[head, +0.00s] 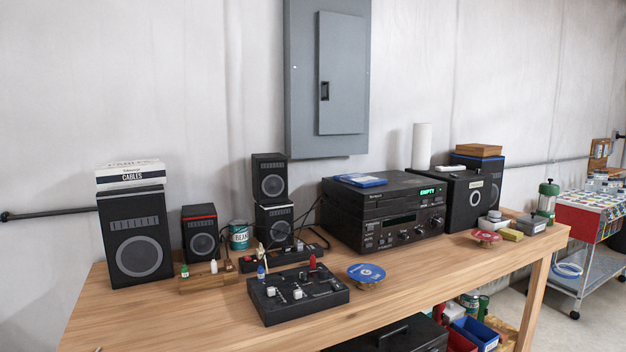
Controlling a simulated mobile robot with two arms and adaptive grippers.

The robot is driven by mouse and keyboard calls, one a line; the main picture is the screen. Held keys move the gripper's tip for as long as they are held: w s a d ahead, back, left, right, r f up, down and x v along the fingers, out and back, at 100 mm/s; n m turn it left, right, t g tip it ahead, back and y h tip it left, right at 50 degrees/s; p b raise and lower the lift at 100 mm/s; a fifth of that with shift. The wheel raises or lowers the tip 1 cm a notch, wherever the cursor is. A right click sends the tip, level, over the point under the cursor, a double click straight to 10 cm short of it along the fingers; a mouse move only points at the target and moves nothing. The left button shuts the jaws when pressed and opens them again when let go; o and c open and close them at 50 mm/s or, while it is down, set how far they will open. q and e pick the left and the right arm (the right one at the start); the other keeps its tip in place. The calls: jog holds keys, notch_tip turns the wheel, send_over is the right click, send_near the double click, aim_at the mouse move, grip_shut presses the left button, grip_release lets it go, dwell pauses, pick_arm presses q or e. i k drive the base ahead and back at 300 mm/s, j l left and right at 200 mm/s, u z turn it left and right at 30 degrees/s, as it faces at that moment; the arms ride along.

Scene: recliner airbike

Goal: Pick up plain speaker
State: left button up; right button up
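Several black speakers stand on the wooden workbench (190,308). A small speaker (270,178) with no coloured stripe that I can see sits on top of another small speaker (274,224), which has a pale line along its top edge. A small speaker with a red stripe (200,234) stands to their left. A large speaker (137,236) at the far left carries a white cables box (130,174). Another large dark speaker (470,203) with a pale label stands at the right. Neither of my grippers shows in the head view.
A black mixer (298,292) and a blue disc (366,273) lie in front of the stacked speakers. A stereo unit (383,211) stands to their right, a green-blue can (239,237) to their left. The bench's front left is clear. A grey wall cabinet (327,80) hangs behind.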

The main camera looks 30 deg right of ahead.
aim_at(269, 171)
jog(key=z, duration=0.85)
jog(key=i+l, duration=0.1)
jog(key=l, duration=1)
jog(key=u, duration=0.05)
